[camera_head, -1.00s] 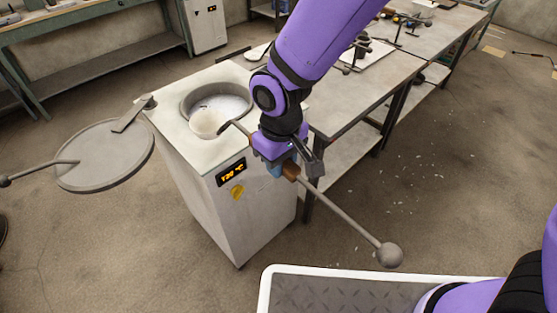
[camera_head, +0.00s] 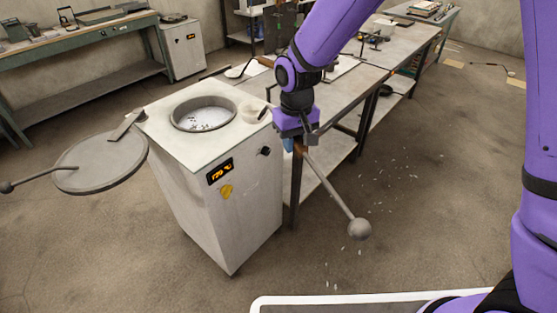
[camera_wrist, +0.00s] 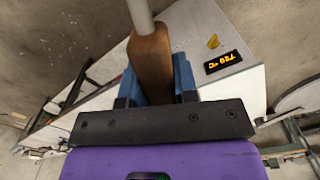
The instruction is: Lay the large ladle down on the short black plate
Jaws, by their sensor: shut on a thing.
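My gripper (camera_head: 300,145) is shut on the wooden grip of the large ladle (camera_head: 330,188); the wrist view shows the brown grip (camera_wrist: 151,65) between my blue finger pads. I cannot make out the short black plate for certain among the things on the bench.
The white furnace (camera_head: 215,190) has a round pot opening (camera_head: 203,113) and a lit display (camera_head: 220,171). Its round lid (camera_head: 100,163) hangs out to the left with a long handle. A workbench (camera_head: 345,87) with trays and tools stands behind my gripper.

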